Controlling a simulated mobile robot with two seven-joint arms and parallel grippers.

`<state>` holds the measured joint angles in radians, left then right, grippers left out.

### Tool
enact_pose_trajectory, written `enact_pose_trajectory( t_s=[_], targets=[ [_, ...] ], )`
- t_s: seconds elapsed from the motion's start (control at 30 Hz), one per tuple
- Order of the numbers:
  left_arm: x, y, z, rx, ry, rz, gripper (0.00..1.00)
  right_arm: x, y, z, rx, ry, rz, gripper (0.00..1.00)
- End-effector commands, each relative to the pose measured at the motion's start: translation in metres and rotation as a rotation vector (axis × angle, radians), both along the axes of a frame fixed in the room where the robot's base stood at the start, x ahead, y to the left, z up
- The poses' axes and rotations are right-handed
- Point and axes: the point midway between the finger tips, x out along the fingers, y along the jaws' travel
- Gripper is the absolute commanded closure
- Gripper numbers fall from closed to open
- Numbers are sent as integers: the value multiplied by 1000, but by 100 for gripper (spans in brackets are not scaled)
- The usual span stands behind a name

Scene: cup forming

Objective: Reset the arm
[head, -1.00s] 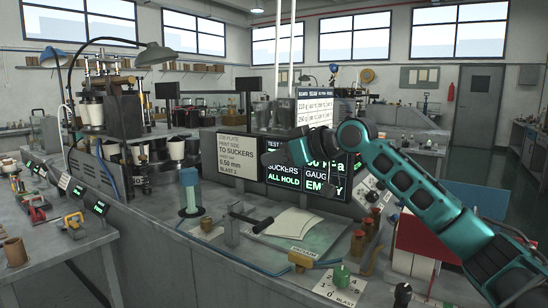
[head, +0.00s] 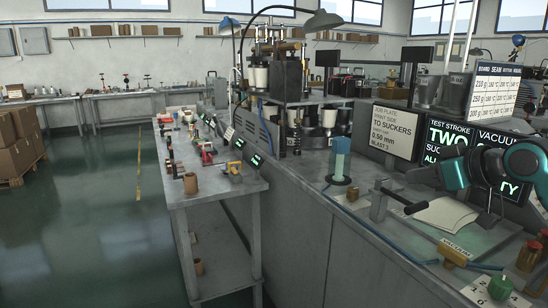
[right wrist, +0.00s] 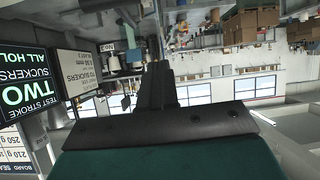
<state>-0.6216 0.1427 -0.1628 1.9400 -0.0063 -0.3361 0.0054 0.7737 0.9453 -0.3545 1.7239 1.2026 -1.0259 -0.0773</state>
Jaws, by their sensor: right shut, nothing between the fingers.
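My right arm, teal and black, comes in at the right edge of the head view. Its dark gripper (head: 424,176) points left in front of the lit display panels and above the grey bench (head: 300,205). In the right wrist view the shut fingers (right wrist: 157,85) show as one dark bar with nothing between them. The wrist picture is upside down, with boxes and windows behind the gripper. My left gripper is in neither view.
A white sheet (head: 446,214) lies on the bench beside a black-handled lever (head: 398,200). A teal cylinder (head: 340,160) stands left of it. A cup machine (head: 280,75) stands behind. A side table (head: 205,180) holds tools. The green floor at left is open, with stacked boxes (head: 18,145).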

Motion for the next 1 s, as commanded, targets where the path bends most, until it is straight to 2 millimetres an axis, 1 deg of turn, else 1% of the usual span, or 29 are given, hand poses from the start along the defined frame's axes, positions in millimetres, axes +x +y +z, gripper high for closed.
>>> enact_pose_trajectory(
  t_s=[0.03, 0.07, 0.1, 0.17, 0.2, 0.27, 0.3, 0.37, 0.4, 0.47, 0.5, 0.57, 0.6, 0.67, 0.7, 0.83, 1.0],
  targets=[
    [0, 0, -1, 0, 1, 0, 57, -8, 22, -37, -22, 53, 30, 100],
    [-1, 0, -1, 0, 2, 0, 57, -14, 32, -57, -38, 78, 43, 100],
    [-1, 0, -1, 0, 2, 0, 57, -23, 46, -83, -60, 113, 59, 100],
    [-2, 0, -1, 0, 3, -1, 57, -40, 65, -118, -88, 159, 76, 100],
    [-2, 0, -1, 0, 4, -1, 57, -52, 76, -140, -104, 189, 85, 100],
    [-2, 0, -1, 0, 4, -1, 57, -72, 91, -169, -124, 231, 93, 100],
    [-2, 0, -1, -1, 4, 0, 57, -87, 100, -187, -136, 259, 94, 100],
    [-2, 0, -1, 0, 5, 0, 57, -109, 112, -211, -149, 299, 91, 100],
    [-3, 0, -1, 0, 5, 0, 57, -125, 118, -225, -158, 324, 84, 100],
    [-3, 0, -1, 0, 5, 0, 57, -150, 126, -244, -165, 366, 69, 100],
    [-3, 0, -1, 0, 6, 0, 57, -167, 130, -255, -171, 393, 53, 100],
    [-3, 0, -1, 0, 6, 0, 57, -192, 134, -270, -177, 436, 24, 100],
    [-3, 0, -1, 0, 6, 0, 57, -209, 135, -278, -180, 465, 1, 100],
    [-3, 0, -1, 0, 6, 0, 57, -233, 135, -287, -186, 507, -39, 100],
    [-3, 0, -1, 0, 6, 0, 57, -248, 134, -292, -191, 535, -65, 100],
    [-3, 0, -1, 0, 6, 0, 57, -292, 128, -302, -206, 621, -154, 100],
    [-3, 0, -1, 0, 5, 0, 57, -344, 114, -308, -228, 730, -277, 100]
  ],
)
